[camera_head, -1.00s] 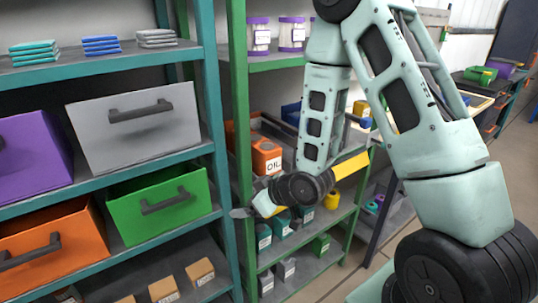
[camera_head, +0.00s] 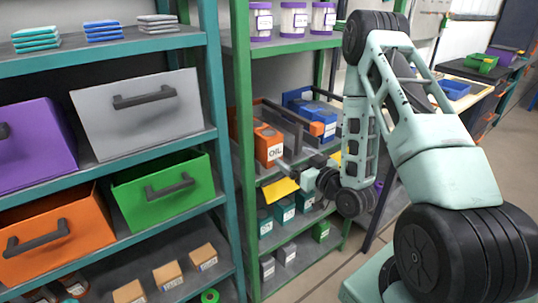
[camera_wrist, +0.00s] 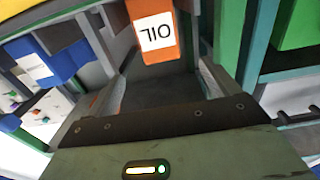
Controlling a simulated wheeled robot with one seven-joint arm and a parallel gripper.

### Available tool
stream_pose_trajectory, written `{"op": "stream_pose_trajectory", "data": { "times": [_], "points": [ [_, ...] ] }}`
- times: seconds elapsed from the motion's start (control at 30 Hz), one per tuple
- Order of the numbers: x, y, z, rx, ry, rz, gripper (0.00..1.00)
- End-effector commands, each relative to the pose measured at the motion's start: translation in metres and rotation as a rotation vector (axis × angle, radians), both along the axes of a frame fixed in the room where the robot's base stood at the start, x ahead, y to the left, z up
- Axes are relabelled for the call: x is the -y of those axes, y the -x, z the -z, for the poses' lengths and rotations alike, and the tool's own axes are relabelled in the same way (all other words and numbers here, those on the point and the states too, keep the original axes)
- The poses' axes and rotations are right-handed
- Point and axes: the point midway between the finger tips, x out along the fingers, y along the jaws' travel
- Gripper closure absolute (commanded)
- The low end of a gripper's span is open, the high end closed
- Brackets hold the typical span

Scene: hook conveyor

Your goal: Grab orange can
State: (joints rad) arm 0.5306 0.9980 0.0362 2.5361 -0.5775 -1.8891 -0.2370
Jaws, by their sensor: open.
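The orange can (camera_head: 268,143) with a white OIL label stands on the green shelf, in a lane with dark rails. In the wrist view the can (camera_wrist: 153,33) is at the top centre, its label upside down. My gripper (camera_head: 301,165) is open in front of the shelf, just right of and slightly below the can. It appears apart from the can, with nothing visible between its fingers. The back of the can is hidden.
Blue containers (camera_head: 308,107) stand in the lane to the right. A yellow panel (camera_head: 280,189) is below the can. The teal shelf with drawers (camera_head: 165,190) is at left.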

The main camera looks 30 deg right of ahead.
Motion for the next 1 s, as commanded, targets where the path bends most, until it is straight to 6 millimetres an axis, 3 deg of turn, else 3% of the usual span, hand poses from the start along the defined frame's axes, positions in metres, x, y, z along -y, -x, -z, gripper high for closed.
{"op": "stream_pose_trajectory", "data": {
  "times": [0.03, 1.0],
  "points": [
    [-0.001, -0.012, 0.002, 0.008, 0.004, -0.001, 0.13],
    [-0.002, -0.051, 0.006, 0.003, 0.003, -0.002, 0.13]
  ]
}}
